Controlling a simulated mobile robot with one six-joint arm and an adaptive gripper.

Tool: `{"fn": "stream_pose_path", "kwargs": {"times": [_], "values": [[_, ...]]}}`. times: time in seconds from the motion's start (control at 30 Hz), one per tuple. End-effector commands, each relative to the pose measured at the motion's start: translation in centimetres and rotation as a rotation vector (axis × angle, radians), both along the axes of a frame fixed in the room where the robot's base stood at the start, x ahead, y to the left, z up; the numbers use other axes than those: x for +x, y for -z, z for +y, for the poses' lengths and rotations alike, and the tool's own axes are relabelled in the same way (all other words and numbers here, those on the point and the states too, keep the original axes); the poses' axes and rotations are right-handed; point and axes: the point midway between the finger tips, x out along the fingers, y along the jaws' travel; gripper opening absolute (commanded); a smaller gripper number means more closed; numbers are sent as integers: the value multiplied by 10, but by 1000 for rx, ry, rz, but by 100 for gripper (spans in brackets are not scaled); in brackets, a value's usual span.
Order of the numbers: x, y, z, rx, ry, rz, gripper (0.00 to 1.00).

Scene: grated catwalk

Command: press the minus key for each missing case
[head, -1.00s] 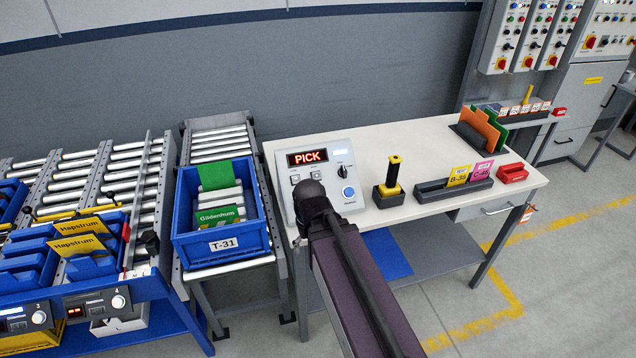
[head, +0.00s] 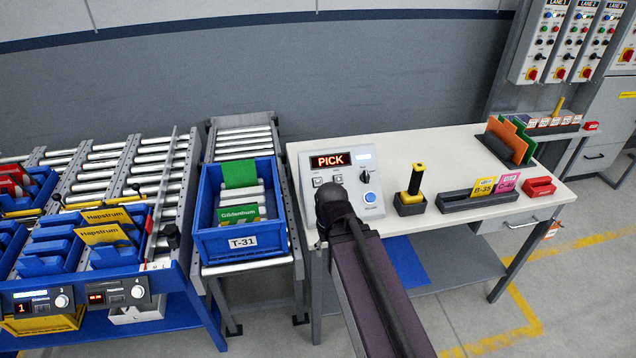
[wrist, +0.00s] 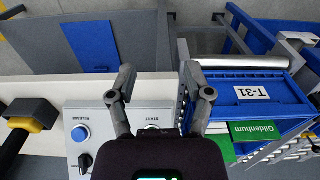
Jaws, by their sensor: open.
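The blue tote T-31 (head: 240,240) stands on a roller lane and holds green cases (head: 240,215), one reading Gildenhum. It also shows in the wrist view (wrist: 275,93). At the lower left, two lane modules (head: 42,303) (head: 118,293) carry small displays, knobs and keys; the left display reads 1. Their key markings are too small to tell, so I cannot pick out the minus key. My gripper (wrist: 158,75) is open and empty, between the grey control box (wrist: 118,122) and the tote in the wrist view. My arm hides it in the head view.
The control box (head: 375,187) shows PICK and stands on the white table (head: 440,155). A yellow-and-black handle (head: 413,185), a card holder (head: 480,200) and a red tray (head: 540,187) are farther right. Blue bins with yellow Hapstrum cards (head: 108,232) stand at left.

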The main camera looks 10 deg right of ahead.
Motion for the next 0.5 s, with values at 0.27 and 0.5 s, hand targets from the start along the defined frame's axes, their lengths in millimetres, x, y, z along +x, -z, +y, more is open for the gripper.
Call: {"fn": "stream_pose_path", "kwargs": {"times": [0.27, 0.5], "values": [[0, 0, 0, 0, 0, 0, 0], [0, 0, 0, 0, 0, 0, 0]]}}
